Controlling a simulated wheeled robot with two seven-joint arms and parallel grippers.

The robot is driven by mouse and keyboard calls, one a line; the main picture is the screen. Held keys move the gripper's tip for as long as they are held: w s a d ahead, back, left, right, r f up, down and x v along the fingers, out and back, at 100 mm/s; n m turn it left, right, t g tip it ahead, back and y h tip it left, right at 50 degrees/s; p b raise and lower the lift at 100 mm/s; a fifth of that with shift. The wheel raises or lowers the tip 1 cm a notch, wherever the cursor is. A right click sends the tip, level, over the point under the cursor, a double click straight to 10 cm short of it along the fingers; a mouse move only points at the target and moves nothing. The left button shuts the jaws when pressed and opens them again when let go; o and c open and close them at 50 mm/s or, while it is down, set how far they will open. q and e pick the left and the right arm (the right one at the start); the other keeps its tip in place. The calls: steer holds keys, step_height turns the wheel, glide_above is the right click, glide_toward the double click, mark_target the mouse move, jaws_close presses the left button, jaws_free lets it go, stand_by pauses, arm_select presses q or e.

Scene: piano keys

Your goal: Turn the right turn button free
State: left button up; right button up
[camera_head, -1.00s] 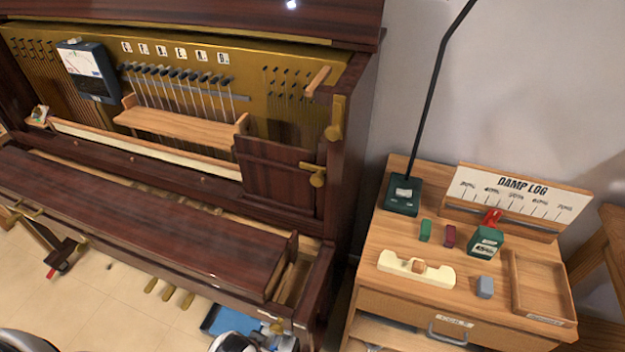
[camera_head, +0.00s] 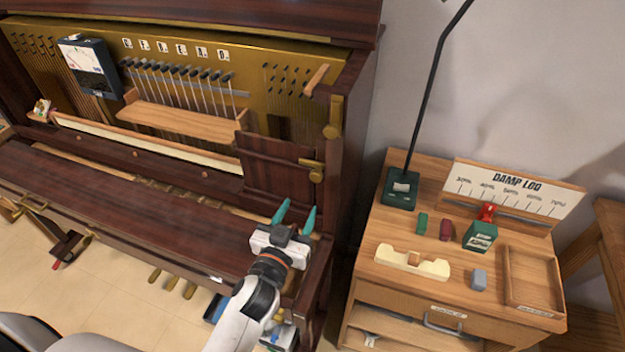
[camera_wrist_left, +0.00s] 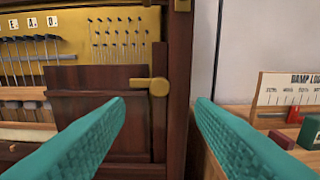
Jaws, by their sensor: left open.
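A brass turn button (camera_head: 316,171) sits on the piano's right post, beside a dark wooden panel (camera_head: 275,165). In the left wrist view the turn button (camera_wrist_left: 157,86) has a round knob, and its short bar points left over the panel's edge. My left gripper (camera_head: 296,210) has teal fingers and is open and empty. It is below and in front of the turn button, apart from it. In the left wrist view the button shows between the two spread fingers (camera_wrist_left: 160,100), left of middle. My right gripper is not in view.
Another brass piece (camera_head: 334,118) is on the post above. The piano's dark fallboard (camera_head: 130,205) lies left of my gripper. A wooden cabinet (camera_head: 385,290) with a DAMP LOG board (camera_head: 515,190), a green box (camera_head: 480,236) and a lamp base (camera_head: 401,188) stands right.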

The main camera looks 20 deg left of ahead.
mark_target(315, 177)
arm_select(q)
steer(key=w+p, duration=0.1)
steer(key=w, duration=0.9)
steer(key=shift+d, duration=0.15)
steer(key=c, duration=1)
steer(key=shift+o, duration=0.2)
